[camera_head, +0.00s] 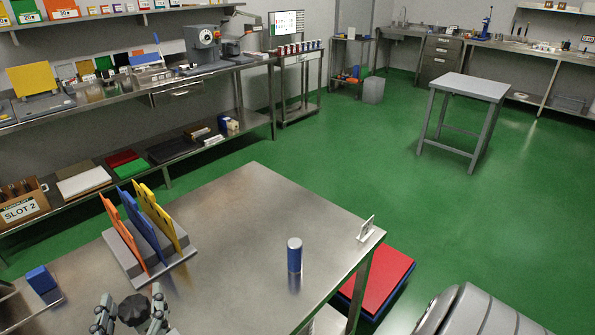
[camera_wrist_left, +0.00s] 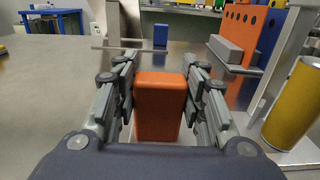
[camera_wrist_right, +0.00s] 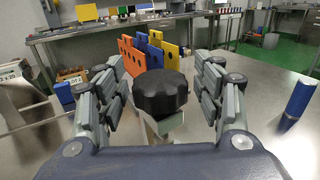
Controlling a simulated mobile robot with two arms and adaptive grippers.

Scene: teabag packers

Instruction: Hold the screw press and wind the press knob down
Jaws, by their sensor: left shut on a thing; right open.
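The black press knob (camera_head: 133,308) is at the bottom of the head view. In the right wrist view the knob (camera_wrist_right: 160,95) sits above a pale block-like part, mostly hidden beneath it. My right gripper (camera_head: 131,312) is open, with one finger on each side of the knob. Gaps show between fingers and knob in the right wrist view. My left gripper (camera_wrist_left: 160,85) is shut on an upright orange block (camera_wrist_left: 160,108), seen only in the left wrist view. I cannot tell whether this block is part of the screw press. The left gripper is outside the head view.
A rack of orange, blue and yellow plates (camera_head: 152,225) stands beyond the knob. A blue cylinder (camera_head: 294,256) stands to the right on the steel table (camera_head: 245,205). A small blue block (camera_head: 41,279) is at left. A yellow cylinder (camera_wrist_left: 295,105) stands right of my left gripper.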

